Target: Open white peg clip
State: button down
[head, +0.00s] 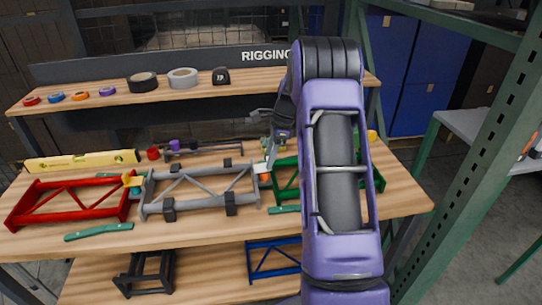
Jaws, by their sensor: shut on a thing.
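My gripper (272,152) reaches down over the bench at the right end of the grey truss frame (203,203). It is shut on a small white piece (267,167), which appears to be the white peg clip. This piece sits between the grey frame and the green frame (287,190). The fingertips are small here and partly hidden by my own wrist, and I cannot tell how far the clip is turned. My purple arm covers much of the green frame.
Tape rolls (183,77) line the upper shelf. A blue frame (272,262) sits on the lower shelf.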

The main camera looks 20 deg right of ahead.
aim_at(257, 168)
jog(key=shift+w+a+r+g+h+p, duration=0.25)
jog(key=shift+a+r+h+p, duration=0.55)
jog(key=shift+h, duration=0.4)
jog(key=shift+w+a+g+h, duration=0.1)
jog(key=shift+a+g+h, duration=0.25)
jog(key=shift+h, duration=0.55)
jog(key=shift+w+a+r+g+h, duration=0.15)
jog(key=shift+a+h, duration=0.25)
jog(key=shift+h, duration=0.2)
jog(key=shift+w+a+r+g+h, duration=0.15)
jog(key=shift+a+h, duration=0.2)
jog(key=shift+h, duration=0.25)
jog(key=h, duration=0.1)
jog(key=a+h+b, duration=0.1)
jog(key=shift+w+a+f+g+h, duration=0.15)
jog(key=shift+a+g+h, duration=0.1)
jog(key=shift+g+h, duration=0.15)
jog(key=shift+w+a+f+g+h+b, duration=0.2)
jog(key=shift+a+f+g+h+b, duration=0.45)
jog(key=shift+h+b, duration=1)
jog(key=shift+w+a+f+g+h+b, duration=0.25)
jog(key=shift+a+h+b, duration=0.7)
jog(key=shift+h+b, duration=0.7)
jog(key=shift+w+a+f+g+h+b, duration=0.2)
jog(key=shift+a+f+g+h+b, duration=0.45)
jog(key=shift+h+b, duration=1)
jog(key=shift+a+r, duration=0.15)
jog(key=shift+r, duration=0.2)
